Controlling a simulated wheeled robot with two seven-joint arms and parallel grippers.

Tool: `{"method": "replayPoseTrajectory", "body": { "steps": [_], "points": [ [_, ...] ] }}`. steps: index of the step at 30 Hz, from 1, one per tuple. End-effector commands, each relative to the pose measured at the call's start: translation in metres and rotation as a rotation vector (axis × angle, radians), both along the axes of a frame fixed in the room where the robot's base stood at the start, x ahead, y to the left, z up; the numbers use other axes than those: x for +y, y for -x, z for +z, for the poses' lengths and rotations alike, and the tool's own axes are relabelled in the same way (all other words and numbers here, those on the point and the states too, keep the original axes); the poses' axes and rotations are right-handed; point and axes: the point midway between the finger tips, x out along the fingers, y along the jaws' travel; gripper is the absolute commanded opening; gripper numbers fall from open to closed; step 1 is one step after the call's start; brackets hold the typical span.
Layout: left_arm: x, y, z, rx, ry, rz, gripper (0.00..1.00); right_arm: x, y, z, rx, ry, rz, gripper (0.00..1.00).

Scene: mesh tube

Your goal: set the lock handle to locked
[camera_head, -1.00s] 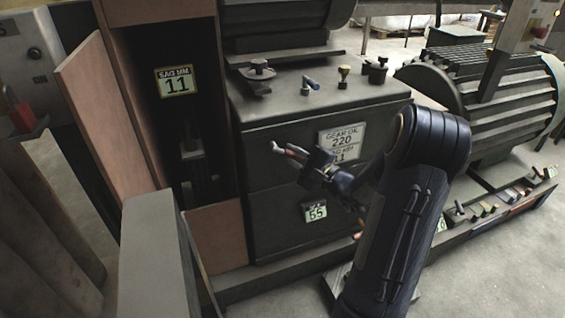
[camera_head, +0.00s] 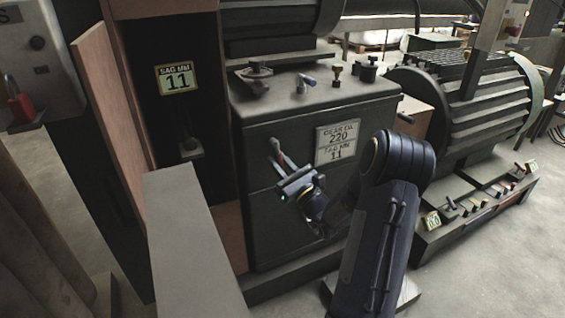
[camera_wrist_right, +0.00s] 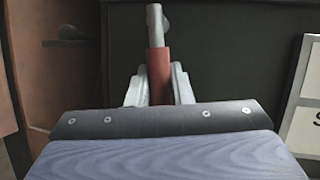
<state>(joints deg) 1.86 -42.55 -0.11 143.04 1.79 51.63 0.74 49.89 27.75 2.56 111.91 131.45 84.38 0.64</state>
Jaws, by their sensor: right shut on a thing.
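The lock handle (camera_head: 274,146) is a thin lever with a grey tip and a red grip, at the front of the dark gear cabinet (camera_head: 262,215). In the head view its tip points up and slightly left. In the right wrist view the handle (camera_wrist_right: 158,65) stands upright between the two pale fingers. My right gripper (camera_head: 283,166) is shut around the red grip, with the grey tip sticking out beyond the fingers; it also shows in the right wrist view (camera_wrist_right: 158,90). The handle's base is hidden behind the gripper. My left gripper is not in view.
A gear plate (camera_head: 337,143) is on the cabinet, right of the handle. Small fittings (camera_head: 305,82) stand on its top. A long grey beam (camera_head: 195,245) runs close at the lower left.

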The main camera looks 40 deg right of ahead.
Motion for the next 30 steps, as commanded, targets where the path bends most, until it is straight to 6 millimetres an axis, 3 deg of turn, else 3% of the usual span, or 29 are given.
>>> {"method": "replayPoseTrajectory", "body": {
  "steps": [9, 26, 27, 30],
  "points": [
    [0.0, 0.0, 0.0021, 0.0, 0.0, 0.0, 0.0, 0.0042, -0.0012, -0.0016, -0.034, -0.122, 0.0, 0.0],
    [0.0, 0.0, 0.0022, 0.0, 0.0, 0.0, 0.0, 0.0053, -0.0015, -0.0012, -0.044, -0.147, 0.001, 0.0],
    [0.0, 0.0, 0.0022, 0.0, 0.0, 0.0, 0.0, 0.0054, -0.0015, -0.0012, -0.044, -0.147, 0.001, 0.25],
    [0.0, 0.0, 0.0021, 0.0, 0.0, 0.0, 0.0, 0.0053, -0.0016, -0.0011, -0.044, -0.146, 0.001, 0.38]
  ]
}}
